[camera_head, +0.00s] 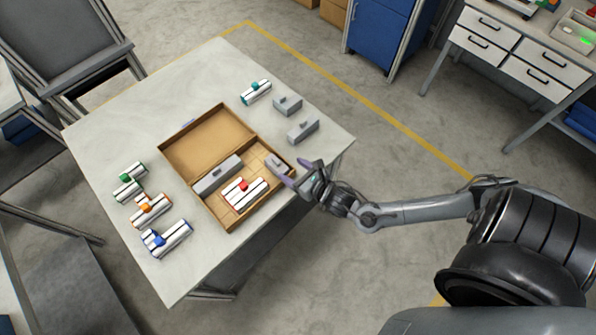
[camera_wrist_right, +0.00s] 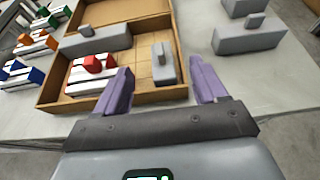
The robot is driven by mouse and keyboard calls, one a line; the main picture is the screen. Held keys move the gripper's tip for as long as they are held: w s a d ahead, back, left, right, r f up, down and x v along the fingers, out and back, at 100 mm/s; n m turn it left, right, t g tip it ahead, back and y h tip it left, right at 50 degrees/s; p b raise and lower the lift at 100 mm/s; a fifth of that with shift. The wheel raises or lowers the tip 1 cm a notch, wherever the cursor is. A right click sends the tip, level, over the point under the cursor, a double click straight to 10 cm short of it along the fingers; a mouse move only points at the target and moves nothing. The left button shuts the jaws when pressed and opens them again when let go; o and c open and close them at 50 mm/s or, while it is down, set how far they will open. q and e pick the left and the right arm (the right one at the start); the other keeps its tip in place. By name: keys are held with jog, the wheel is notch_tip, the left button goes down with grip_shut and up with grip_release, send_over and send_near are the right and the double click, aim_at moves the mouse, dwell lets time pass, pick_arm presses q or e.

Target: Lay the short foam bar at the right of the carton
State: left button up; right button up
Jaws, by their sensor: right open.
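The open carton (camera_head: 250,214) lies on the pale table, its brown lid panel (camera_head: 208,140) folded out at the back. A short grey foam bar (camera_head: 276,161) with a small raised grip lies in the carton's right end; it also shows in the right wrist view (camera_wrist_right: 163,70). A longer grey bar (camera_head: 217,175) lies along the carton's back left, and a white, red-topped bundle (camera_head: 243,193) sits in front of it. My right gripper (camera_head: 294,172) is open and empty by the carton's right edge. In its wrist view the short bar appears between the spread purple fingers. My left gripper is out of view.
Two loose grey bars (camera_head: 287,104) (camera_head: 303,130) lie on the table (camera_head: 103,150) at the back right, near a teal-topped bundle (camera_head: 256,92). Green (camera_head: 129,182), orange (camera_head: 150,210) and blue (camera_head: 167,238) topped bundles stand left of the carton. The table's front corner is clear.

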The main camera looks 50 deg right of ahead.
jog(key=s+a+m+g+y, duration=0.1)
jog(key=s+a+m+g, duration=0.65)
jog(key=m, duration=0.85)
jog(key=s+a+r+m+g, duration=0.2)
jog(key=s+r+m, duration=0.3)
jog(key=m, duration=1.2)
jog(key=s, duration=0.3)
jog(key=shift+a+r+y, duration=0.15)
jog(key=shift+a+y, duration=0.15)
jog(key=shift+a, duration=0.1)
jog(key=shift+g, duration=0.25)
notch_tip(320, 180, up, 22)
jog(key=p, duration=2.2)
notch_tip(320, 180, down, 47)
jog(key=b, duration=4.6)
jog(key=shift+b, duration=0.35)
